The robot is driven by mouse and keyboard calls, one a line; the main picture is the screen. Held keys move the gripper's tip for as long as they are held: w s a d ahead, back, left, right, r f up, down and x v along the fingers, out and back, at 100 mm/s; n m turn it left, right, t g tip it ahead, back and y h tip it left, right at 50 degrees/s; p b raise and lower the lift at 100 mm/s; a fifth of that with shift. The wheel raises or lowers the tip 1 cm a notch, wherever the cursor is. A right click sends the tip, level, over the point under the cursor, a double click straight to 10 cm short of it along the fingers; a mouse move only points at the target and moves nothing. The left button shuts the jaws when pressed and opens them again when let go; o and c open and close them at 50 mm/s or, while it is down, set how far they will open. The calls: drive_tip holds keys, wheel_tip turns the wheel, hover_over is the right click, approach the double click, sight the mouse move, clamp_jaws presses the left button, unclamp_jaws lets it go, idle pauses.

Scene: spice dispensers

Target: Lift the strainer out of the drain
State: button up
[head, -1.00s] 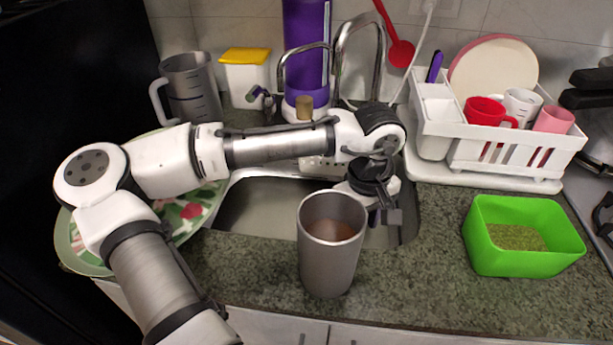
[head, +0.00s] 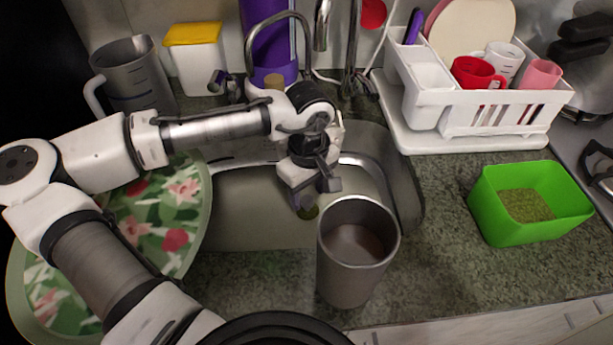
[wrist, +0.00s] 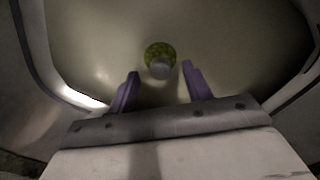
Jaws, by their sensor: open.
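The strainer (wrist: 160,60) shows in the wrist view as a small round greenish piece with a grey knob, on the sink floor. In the head view a small part of it (head: 308,212) shows just below my gripper. My gripper (head: 318,197) is over the sink basin (head: 245,215), pointing down. In the wrist view my gripper (wrist: 160,72) is open, its two purple fingers spread to either side of the strainer's knob in the picture. Nothing is between the fingers. The height gap to the knob is hard to judge.
A tall grey cup (head: 352,275) stands at the front counter edge, close to my gripper. A floral plate (head: 195,228) lies left of the sink under my arm. The faucet (head: 352,82) is behind. A dish rack (head: 430,140) and green box (head: 520,232) are right.

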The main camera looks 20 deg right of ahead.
sight(307, 208)
drive_tip(key=shift+f, duration=1.4)
drive_tip(key=shift+c, duration=0.4)
drive_tip(key=shift+r, duration=0.1)
drive_tip(key=c, duration=0.9)
